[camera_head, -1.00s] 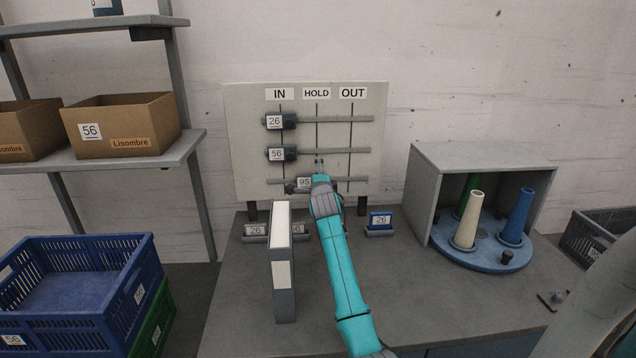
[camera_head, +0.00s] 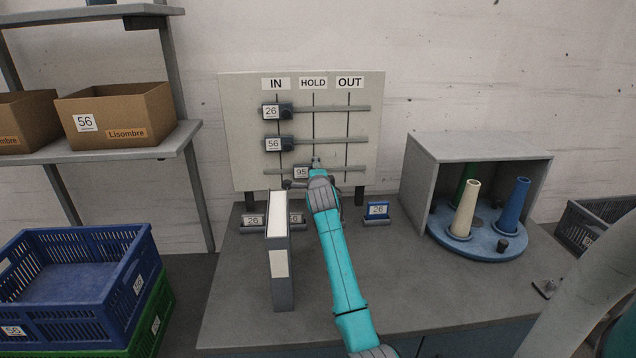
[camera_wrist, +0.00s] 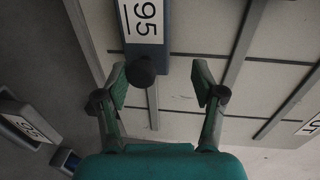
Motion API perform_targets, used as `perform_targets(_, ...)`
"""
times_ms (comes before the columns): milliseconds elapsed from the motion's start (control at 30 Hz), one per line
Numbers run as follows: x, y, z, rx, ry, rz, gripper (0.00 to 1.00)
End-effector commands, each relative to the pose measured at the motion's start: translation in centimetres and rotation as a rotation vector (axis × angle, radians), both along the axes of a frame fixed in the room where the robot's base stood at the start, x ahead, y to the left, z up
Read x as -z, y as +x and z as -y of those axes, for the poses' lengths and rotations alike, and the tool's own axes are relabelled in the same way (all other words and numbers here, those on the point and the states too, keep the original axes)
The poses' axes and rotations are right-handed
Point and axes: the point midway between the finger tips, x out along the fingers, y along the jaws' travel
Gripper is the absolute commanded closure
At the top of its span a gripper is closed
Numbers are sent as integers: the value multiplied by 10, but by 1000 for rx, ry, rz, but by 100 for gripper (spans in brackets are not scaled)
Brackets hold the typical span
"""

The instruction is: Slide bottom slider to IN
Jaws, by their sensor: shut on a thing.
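The bottom slider (camera_head: 301,172), labelled 95, sits on the lowest rail of the board, close to the HOLD line and right of the IN line. My gripper (camera_wrist: 162,78) is at this slider, its two fingers on either side of the dark round knob (camera_wrist: 140,72). The jaws are shut on the slider, though the wrist view shows some space beside the knob. The slider's label also shows in the wrist view (camera_wrist: 145,20). In the head view my gripper hides the slider's right part.
The upper sliders, 26 (camera_head: 272,112) and 56 (camera_head: 274,144), stand at the IN line. A tall white and grey block (camera_head: 279,245) stands close left of my arm. Small label stands (camera_head: 377,211) are on the table. A grey housing with cones (camera_head: 420,190) stands right.

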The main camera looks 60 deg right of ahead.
Motion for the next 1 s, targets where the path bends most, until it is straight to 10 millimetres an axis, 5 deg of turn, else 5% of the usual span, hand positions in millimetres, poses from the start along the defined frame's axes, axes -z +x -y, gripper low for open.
perform_targets(33,-23,-2,-5,-4,-30,31,45)
perform_targets(1000,-15,-40,-49,-3,-18,21,45)
